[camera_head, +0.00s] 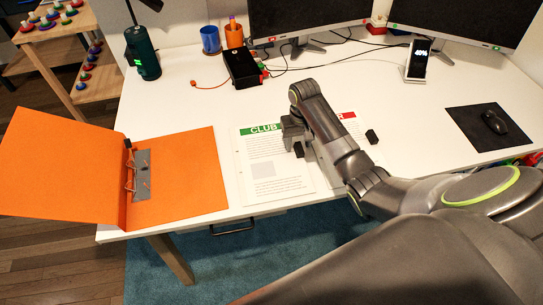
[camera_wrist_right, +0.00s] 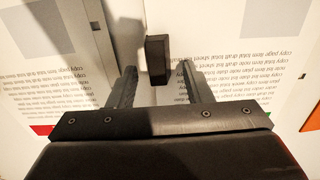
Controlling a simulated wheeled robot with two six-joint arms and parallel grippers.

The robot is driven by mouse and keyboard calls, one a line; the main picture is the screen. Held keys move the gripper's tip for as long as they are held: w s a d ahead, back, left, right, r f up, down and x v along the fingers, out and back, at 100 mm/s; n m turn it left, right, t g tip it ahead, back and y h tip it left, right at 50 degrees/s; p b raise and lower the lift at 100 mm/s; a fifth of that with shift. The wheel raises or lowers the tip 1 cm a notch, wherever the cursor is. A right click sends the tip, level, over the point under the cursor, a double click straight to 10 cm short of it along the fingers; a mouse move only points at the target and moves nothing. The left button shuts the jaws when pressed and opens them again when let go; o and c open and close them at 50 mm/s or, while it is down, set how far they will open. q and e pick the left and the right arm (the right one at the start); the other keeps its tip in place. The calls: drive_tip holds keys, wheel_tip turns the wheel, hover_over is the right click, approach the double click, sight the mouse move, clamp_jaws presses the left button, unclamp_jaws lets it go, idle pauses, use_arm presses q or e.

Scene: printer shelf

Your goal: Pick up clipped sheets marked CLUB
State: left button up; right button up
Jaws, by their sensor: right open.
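The CLUB sheets (camera_head: 275,170) lie flat on the white desk, with a green header. A black clip (camera_head: 298,150) sits at their right edge. It also shows in the right wrist view (camera_wrist_right: 155,58). My right gripper (camera_head: 296,136) is open above the sheets' right side. In the right wrist view, its two fingers (camera_wrist_right: 157,78) stand on either side of the clip, with gaps visible. I cannot tell the height between fingers and clip. My left gripper is out of view.
A red-headed stack (camera_head: 347,116) with a black clip (camera_head: 371,137) lies just right, partly under my right arm. An open orange binder (camera_head: 190,165) lies left. Monitors, cups and a black box (camera_head: 243,68) stand behind. A mouse pad (camera_head: 470,125) lies right.

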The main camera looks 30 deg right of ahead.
drive_tip(key=shift+f, duration=0.1)
drive_tip(key=shift+c, duration=0.2)
clamp_jaws()
